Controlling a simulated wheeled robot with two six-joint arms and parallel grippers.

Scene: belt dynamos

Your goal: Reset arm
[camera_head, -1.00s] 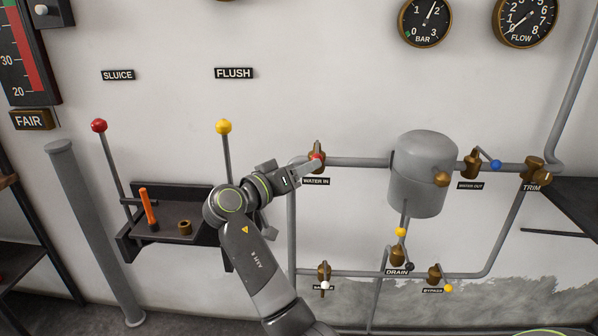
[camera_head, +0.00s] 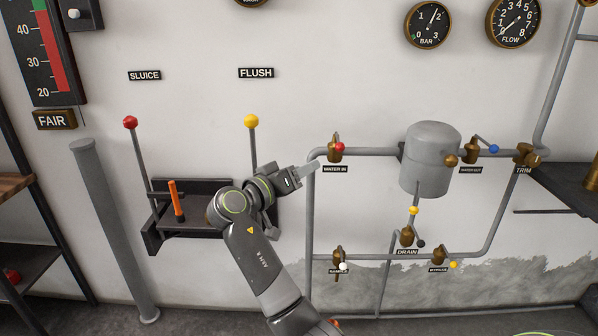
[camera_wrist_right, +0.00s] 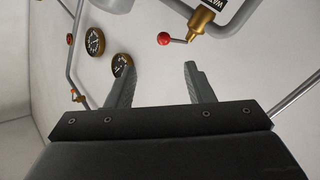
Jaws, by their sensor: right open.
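My right arm reaches up from the bottom of the head view. Its gripper (camera_head: 308,170) is open and empty, left of the WATER IN valve (camera_head: 334,156) and apart from it. That valve has a brass body and a red ball (camera_head: 339,147) on its handle. In the right wrist view the two fingers (camera_wrist_right: 160,80) stand apart with nothing between them. The red ball (camera_wrist_right: 163,39) and the brass valve body (camera_wrist_right: 203,20) show beyond the fingertips. My left gripper is not in view.
A wall shelf (camera_head: 180,222) with an orange stick (camera_head: 176,198) is left of and behind my arm. The red-topped lever (camera_head: 131,123) and yellow-topped lever (camera_head: 251,121) rise there. Pipes, a grey tank (camera_head: 428,165) and several valves fill the right. Clear wall lies above the gripper.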

